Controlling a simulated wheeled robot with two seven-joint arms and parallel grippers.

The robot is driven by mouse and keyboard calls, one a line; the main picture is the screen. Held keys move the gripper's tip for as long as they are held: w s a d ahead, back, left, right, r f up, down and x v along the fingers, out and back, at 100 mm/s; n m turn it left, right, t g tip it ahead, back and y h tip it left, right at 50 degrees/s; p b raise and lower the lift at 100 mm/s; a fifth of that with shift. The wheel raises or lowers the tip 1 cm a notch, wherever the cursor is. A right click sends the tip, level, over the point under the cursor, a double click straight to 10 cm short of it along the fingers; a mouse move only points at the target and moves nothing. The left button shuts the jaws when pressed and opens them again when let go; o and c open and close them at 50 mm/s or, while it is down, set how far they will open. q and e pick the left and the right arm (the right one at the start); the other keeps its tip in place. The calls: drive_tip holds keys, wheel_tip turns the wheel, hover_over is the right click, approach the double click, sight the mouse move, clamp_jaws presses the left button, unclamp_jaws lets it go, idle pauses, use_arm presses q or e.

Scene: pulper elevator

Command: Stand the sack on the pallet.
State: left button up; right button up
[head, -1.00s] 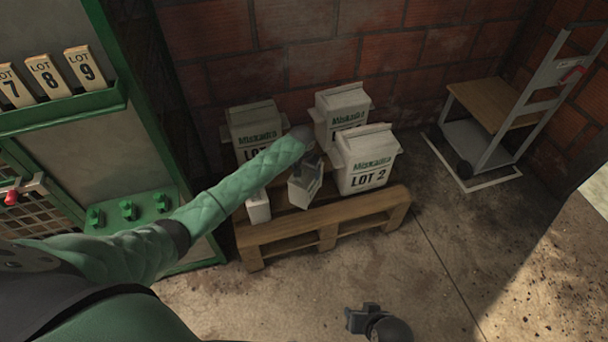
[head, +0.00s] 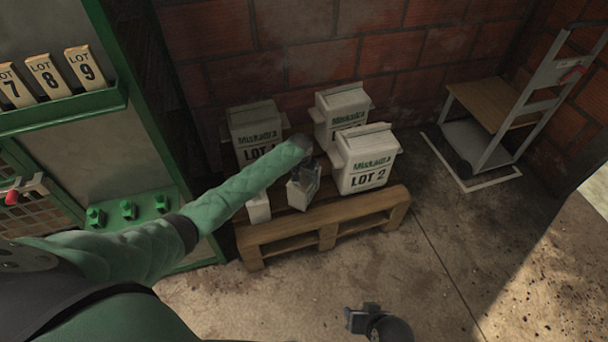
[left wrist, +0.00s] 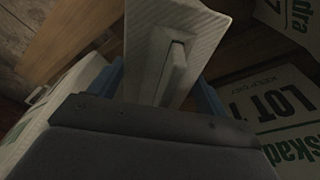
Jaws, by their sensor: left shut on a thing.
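My left gripper (head: 308,168) is over the front part of the wooden pallet (head: 330,228), shut on a pale sack (head: 302,193). In the left wrist view the sack (left wrist: 170,50) shows its woven face and a raised fold between the blue fingers. In the head view the sack is low over the pallet, left of the LOT 2 sack (head: 365,165). I cannot tell whether it touches the boards. A white piece (head: 258,208) shows below my sleeve; what it belongs to is hidden. My right gripper (head: 360,319) is low over the floor, its jaws unclear.
The LOT 1 sack (head: 252,125) stands at the pallet's back left, another sack (head: 340,108) at the back. Brick walls close in behind. A hand truck (head: 525,95) stands at right. A green-framed cabinet (head: 125,100) is at left. The floor in front is clear.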

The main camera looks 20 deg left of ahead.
use_arm(q)
drive_tip(key=o, duration=2)
drive_tip(key=shift+f, duration=0.1)
drive_tip(key=shift+o, duration=0.2)
